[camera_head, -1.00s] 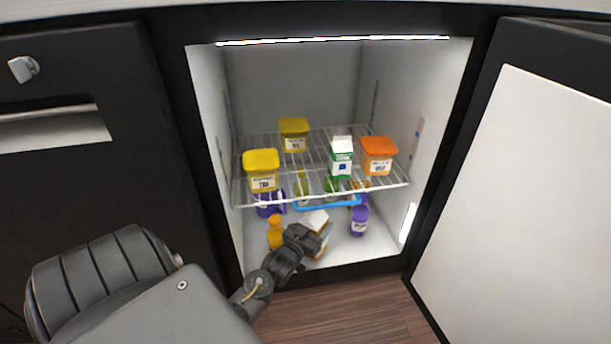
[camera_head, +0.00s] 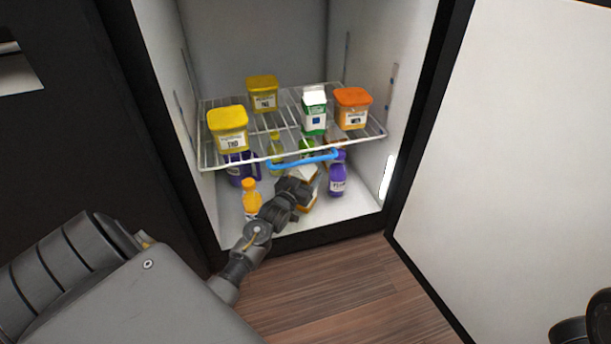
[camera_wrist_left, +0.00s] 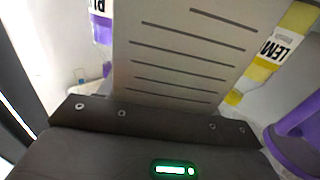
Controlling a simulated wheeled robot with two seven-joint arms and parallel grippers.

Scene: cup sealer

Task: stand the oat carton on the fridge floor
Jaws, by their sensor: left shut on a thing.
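The oat carton (camera_head: 309,174), white and brown, is in the lower part of the fridge and looks tilted in the head view. My left gripper (camera_head: 296,188) is shut on it and hides much of it. In the left wrist view, the carton's pale face with dark lines (camera_wrist_left: 185,50) rises beyond the gripper body. The fridge floor (camera_head: 290,218) is the pale surface below the wire shelf; I cannot tell whether the carton touches it. A dark part, seemingly of my right arm, shows at the lower right corner without clear fingers.
An orange bottle (camera_head: 251,197) stands left of the carton, a purple bottle (camera_head: 337,180) right. The wire shelf (camera_head: 275,140) overhead holds tubs and a green-white carton. The door stands open.

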